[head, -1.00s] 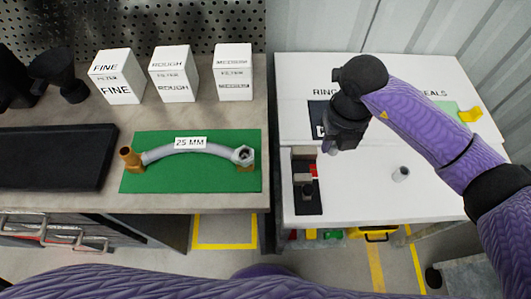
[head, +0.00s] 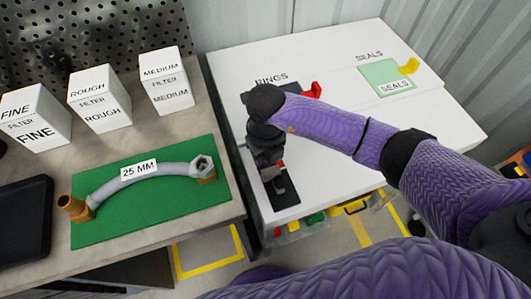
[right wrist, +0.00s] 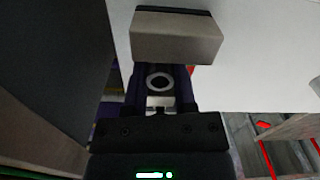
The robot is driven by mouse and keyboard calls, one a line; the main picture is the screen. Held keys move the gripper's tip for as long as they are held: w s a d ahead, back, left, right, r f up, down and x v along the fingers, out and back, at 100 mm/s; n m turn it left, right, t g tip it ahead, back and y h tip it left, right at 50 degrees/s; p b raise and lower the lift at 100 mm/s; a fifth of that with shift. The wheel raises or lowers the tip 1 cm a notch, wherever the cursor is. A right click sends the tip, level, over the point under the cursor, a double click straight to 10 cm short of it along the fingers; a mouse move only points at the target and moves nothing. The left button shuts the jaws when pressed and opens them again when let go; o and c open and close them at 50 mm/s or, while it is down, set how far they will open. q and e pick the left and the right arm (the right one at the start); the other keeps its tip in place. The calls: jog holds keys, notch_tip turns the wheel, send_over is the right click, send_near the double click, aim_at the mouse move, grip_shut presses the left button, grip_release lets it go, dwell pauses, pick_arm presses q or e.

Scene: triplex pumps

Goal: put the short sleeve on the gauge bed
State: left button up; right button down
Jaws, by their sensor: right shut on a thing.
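In the right wrist view the sleeve (right wrist: 159,82) shows end-on as a pale ring with a dark bore between the fingers (right wrist: 160,88). The gripper hides the sleeve in the head view. I cannot tell whether the sleeve touches the bed. My left gripper is out of view.
A grey block (right wrist: 176,38) is close to the fingers in the wrist view. The white table (head: 330,60) has a green SEALS patch (head: 388,78) and a red item (head: 312,90) at the back. A green mat (head: 140,222) with a hose (head: 140,178) lies on the left bench.

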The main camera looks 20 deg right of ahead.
jog(key=c, duration=0.5)
grip_release()
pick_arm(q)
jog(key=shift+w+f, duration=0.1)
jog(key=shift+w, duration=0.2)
pick_arm(e)
jog(key=shift+o, duration=0.4)
pick_arm(q)
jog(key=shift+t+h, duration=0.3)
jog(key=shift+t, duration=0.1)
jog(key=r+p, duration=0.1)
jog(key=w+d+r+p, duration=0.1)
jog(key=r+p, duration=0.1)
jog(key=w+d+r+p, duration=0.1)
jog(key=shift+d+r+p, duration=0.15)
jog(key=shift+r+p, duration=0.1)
jog(key=shift+p, duration=0.15)
pick_arm(e)
notch_tip(320, 180, up, 12)
jog(key=shift+r, duration=0.1)
